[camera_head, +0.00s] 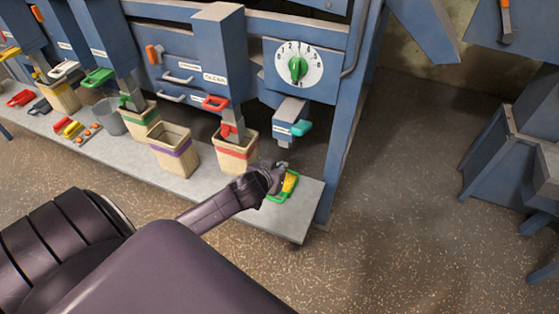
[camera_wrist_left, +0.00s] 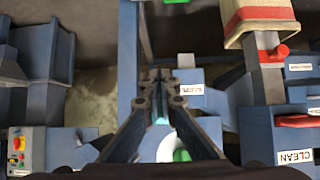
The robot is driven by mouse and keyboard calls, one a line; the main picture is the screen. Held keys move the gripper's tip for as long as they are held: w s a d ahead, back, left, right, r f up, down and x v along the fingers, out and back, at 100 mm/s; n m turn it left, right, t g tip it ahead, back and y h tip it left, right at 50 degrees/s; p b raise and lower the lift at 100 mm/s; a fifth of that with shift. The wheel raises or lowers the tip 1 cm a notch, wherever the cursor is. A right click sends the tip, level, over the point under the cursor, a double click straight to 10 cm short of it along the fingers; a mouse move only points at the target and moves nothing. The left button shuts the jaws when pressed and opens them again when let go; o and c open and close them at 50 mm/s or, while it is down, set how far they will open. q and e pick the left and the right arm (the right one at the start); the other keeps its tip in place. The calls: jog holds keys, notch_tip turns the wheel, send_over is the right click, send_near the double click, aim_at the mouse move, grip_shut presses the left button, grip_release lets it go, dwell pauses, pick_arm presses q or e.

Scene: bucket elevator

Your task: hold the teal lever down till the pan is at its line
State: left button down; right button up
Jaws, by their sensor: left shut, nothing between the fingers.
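The teal lever (camera_head: 301,128) sticks out to the right from a small blue labelled box below the dial. A green-rimmed pan (camera_head: 292,196) with yellow contents sits on the grey platform's right end, below the lever. My left gripper (camera_head: 283,168) is shut and empty, at the pan's back edge and below the lever, apart from the lever. The pan's line cannot be made out. My right gripper is not in view.
A white dial (camera_head: 313,66) with a green knob is above the lever. A red-banded bin (camera_head: 235,157) and a purple-banded bin (camera_head: 174,158) stand left of my gripper. A blue post (camera_head: 347,120) rises right of the lever.

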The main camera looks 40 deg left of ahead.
pick_arm(q)
jog(key=shift+s+d+r, duration=0.15)
jog(key=shift+s+r, duration=0.05)
jog(key=shift+s, duration=0.3)
jog(key=shift+s+d+r, duration=0.15)
jog(key=shift+s+r, duration=0.05)
jog(key=shift+s, duration=0.3)
jog(key=s+d+f+m+g, duration=0.1)
jog(key=s+f+g, duration=0.1)
jog(key=s+f, duration=0.5)
jog(key=s+f+g, duration=0.1)
jog(key=s+f, duration=0.2)
jog(key=f, duration=0.8)
jog(key=s+d+f+m+g, duration=0.15)
jog(key=s+f, duration=0.35)
jog(key=f, duration=0.5)
jog(key=s+d+f+g, duration=0.1)
jog(key=s+d+f, duration=0.2)
jog(key=s, duration=0.7)
jog(key=s+d+f+m+g+h, duration=0.1)
jog(key=s+d+f+g, duration=0.1)
jog(key=s+f, duration=0.5)
jog(key=s+d+f+m+g+h, duration=0.1)
jog(key=s+d+f, duration=0.3)
jog(key=s, duration=0.9)
jog(key=shift+d+f+g, duration=0.35)
jog(key=shift+f+g, duration=0.2)
jog(key=shift+f, duration=0.15)
jog(key=shift+m, duration=0.25)
